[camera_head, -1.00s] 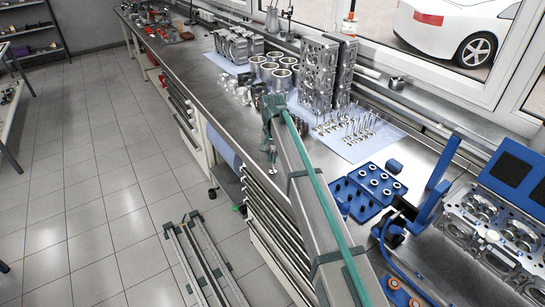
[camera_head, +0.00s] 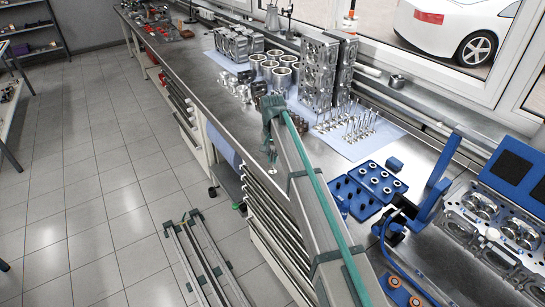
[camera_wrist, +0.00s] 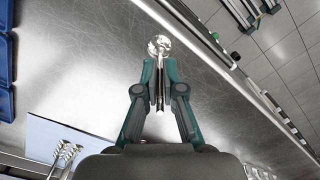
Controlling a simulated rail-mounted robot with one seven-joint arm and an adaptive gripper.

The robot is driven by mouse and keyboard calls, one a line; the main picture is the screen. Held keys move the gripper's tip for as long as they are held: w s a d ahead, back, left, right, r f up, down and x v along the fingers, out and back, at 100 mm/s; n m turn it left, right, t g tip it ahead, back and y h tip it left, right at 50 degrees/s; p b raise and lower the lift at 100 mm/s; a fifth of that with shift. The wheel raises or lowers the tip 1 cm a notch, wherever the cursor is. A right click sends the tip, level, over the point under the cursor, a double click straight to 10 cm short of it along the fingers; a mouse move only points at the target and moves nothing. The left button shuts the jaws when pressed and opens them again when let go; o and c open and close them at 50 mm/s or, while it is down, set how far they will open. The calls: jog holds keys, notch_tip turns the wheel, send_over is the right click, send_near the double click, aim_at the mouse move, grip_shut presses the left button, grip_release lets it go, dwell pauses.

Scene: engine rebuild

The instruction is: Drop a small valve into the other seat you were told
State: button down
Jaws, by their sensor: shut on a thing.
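My gripper (camera_wrist: 160,75) is shut on a small valve (camera_wrist: 159,45) in the wrist view. Its shiny round head sticks out past the fingertips, and its thin stem lies between the fingers. In the head view, the valve (camera_head: 271,168) shows small below my gripper (camera_head: 270,152), near the bench's front edge. A cylinder head (camera_head: 490,215) with round chambers lies at the far right, well apart from my gripper. Its individual seats are too small to tell apart. More valves (camera_head: 360,127) stand upright on the light blue mat; some also show in the wrist view (camera_wrist: 65,152).
A blue tray (camera_head: 342,205) with parts lies between the mat and the cylinder head. A blue upright fixture (camera_head: 434,188) stands beside the cylinder head. Tall grey castings (camera_head: 318,80) and cylinder liners (camera_head: 280,78) stand farther back. The bench (camera_head: 225,108) is bare along its front strip.

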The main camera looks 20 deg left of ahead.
jog(key=c, duration=1.2)
grip_release()
jog(key=shift+r, duration=0.15)
